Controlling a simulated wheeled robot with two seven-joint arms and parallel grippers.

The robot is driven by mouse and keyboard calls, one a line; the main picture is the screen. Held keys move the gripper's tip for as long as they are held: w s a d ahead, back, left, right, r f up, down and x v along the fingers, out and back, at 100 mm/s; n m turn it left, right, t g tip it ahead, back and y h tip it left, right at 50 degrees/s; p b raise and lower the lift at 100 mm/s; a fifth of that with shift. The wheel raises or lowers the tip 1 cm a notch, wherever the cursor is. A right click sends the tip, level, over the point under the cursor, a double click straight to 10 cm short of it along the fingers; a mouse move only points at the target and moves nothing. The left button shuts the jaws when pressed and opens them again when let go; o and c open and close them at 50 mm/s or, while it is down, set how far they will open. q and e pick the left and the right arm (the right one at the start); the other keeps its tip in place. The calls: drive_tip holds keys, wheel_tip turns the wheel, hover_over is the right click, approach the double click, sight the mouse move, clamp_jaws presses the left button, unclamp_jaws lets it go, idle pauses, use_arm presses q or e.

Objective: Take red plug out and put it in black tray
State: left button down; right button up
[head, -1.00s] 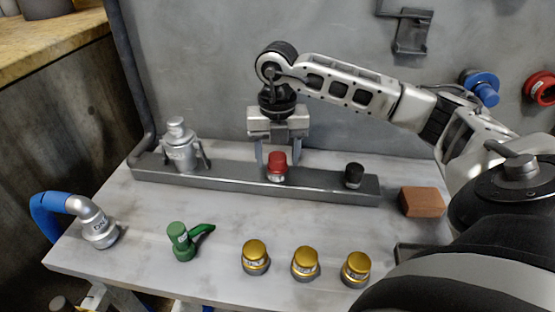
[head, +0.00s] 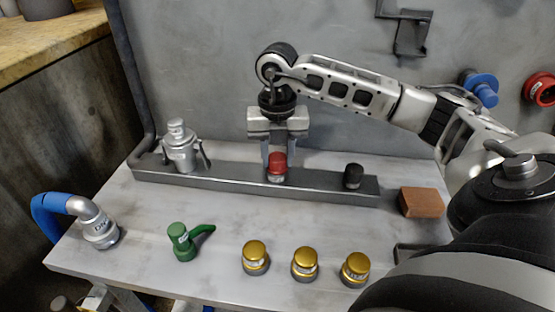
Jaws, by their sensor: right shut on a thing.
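The red plug (head: 277,166) stands upright on the long dark grey rail (head: 225,177) at the back of the table. My right gripper (head: 278,158) reaches down from above, behind the plug, and is shut on it; the plug hides part of the fingers. The plug is still seated at the rail. A dark edge (head: 403,249), perhaps of the black tray, shows at the lower right; my right arm hides the rest. My left gripper is not in view.
On the rail are a silver coupling (head: 180,150) at left and a black plug (head: 353,176) at right. A brown block (head: 421,202) lies at right. Several gold-capped plugs, a green valve (head: 184,242) and a blue-hosed silver connector (head: 98,228) stand in front.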

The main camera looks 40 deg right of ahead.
drive_tip(key=n, duration=0.3)
drive_tip(key=shift+n+b, duration=0.3)
drive_tip(key=shift+n, duration=0.7)
drive_tip(key=n, duration=0.3)
drive_tip(key=shift+n+b, duration=0.35)
drive_tip(key=shift+n, duration=0.65)
drive_tip(key=n, duration=0.3)
drive_tip(key=shift+n, duration=0.3)
